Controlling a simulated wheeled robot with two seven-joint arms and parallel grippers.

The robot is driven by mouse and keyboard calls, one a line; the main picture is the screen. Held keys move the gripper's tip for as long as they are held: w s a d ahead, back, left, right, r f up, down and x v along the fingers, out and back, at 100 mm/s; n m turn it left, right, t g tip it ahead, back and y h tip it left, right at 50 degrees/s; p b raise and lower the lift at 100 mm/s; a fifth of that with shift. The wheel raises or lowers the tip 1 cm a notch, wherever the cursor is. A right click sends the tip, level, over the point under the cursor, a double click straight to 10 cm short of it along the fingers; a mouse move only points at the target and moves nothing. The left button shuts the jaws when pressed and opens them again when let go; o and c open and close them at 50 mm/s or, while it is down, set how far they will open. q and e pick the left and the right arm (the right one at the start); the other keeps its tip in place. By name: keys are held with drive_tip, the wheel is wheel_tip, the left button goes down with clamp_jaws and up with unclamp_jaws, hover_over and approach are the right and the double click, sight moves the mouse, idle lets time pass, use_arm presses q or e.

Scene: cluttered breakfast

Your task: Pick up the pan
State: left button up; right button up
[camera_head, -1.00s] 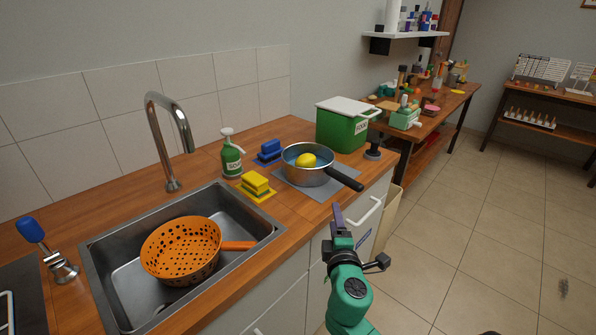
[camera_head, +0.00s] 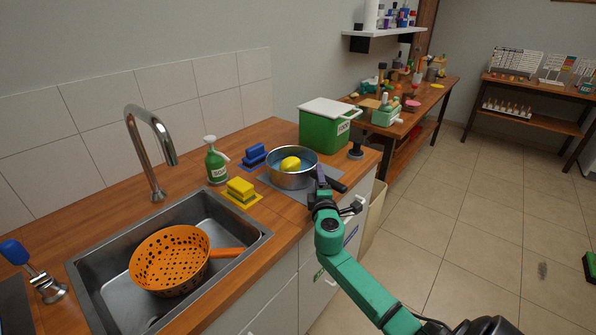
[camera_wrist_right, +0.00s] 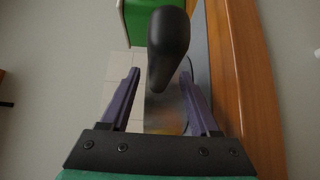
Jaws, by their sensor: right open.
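The pan (camera_head: 292,178) is a round metal pan with a black handle (camera_head: 334,184) pointing right and toward the counter's front edge. It stands on a grey mat (camera_head: 270,183) on the wooden counter, with a yellow lemon-like item (camera_head: 290,164) in it. My right gripper (camera_head: 321,178) is at the handle in the head view and hides part of it. In the right wrist view the gripper (camera_wrist_right: 158,100) is open, and the black handle (camera_wrist_right: 168,48) shows between and beyond its two purple fingers. I cannot tell whether they touch it. My left gripper is not in view.
A green bin with a white lid (camera_head: 325,128) stands behind the pan. A black stopper-like item (camera_head: 356,150) is right of it. A soap bottle (camera_head: 215,163) and sponges (camera_head: 241,187) are left. The sink (camera_head: 92,262) holds an orange colander (camera_head: 170,258).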

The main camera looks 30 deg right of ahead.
drive_tip(key=shift+s, duration=0.1)
clamp_jaws()
idle(1.2)
drive_tip(key=shift+r, duration=0.2)
